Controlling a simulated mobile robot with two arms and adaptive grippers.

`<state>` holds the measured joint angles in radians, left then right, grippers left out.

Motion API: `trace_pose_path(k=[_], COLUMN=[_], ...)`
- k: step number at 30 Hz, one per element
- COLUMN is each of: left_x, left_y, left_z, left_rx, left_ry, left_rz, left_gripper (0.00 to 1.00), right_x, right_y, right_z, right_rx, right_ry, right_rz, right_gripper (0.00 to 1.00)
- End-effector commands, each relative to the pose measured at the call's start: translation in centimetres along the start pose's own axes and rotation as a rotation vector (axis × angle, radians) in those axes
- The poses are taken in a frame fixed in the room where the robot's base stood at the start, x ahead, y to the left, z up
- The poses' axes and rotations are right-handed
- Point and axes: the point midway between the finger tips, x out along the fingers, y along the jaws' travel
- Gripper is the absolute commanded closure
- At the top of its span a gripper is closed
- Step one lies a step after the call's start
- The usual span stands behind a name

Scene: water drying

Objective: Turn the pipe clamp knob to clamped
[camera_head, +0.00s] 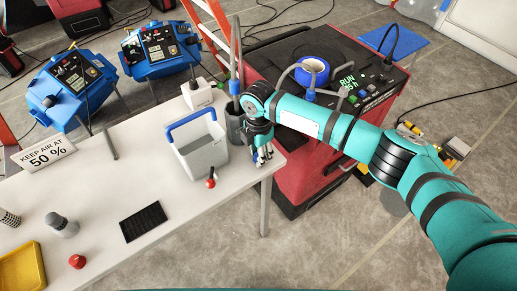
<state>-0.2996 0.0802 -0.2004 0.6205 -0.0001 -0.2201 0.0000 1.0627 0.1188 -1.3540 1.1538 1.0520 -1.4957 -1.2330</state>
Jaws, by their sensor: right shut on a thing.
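My right arm comes in from the right, and its gripper (263,156) is low at the right end of the white table (100,182). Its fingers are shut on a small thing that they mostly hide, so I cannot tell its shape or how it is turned. A grey pipe (235,50) with a blue collar (234,88) goes down into a dark grey cup (234,124), just left of my right wrist. I cannot make out the pipe clamp knob or its clamped mark. My left gripper is not in view.
A white bin (195,160) with a blue handle stands left of the gripper, with a small red-topped piece (210,182) in front. A red-black machine (300,175) showing RUN stands behind my arm. Two blue machines (62,92) stand on the floor.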

Motion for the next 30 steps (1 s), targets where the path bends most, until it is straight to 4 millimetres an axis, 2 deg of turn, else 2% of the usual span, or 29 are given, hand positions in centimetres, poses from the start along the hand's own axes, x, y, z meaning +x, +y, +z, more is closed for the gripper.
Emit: trace_pose_path(k=[1, 6, 30], left_x=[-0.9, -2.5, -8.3], left_y=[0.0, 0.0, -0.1], left_z=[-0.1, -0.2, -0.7], left_rx=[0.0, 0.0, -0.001], left_ry=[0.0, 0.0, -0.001], left_rz=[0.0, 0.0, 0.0], left_gripper=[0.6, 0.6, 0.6], right_x=[-0.5, -0.5, -0.4], right_y=[0.0, 0.0, 0.1], right_z=[-0.1, -0.1, -0.1], right_rx=[0.043, 0.206, 0.962], right_ry=[0.002, 0.002, 0.001], right_rz=[-0.001, -0.001, 0.0], right_gripper=[1.0, 1.0, 1.0])
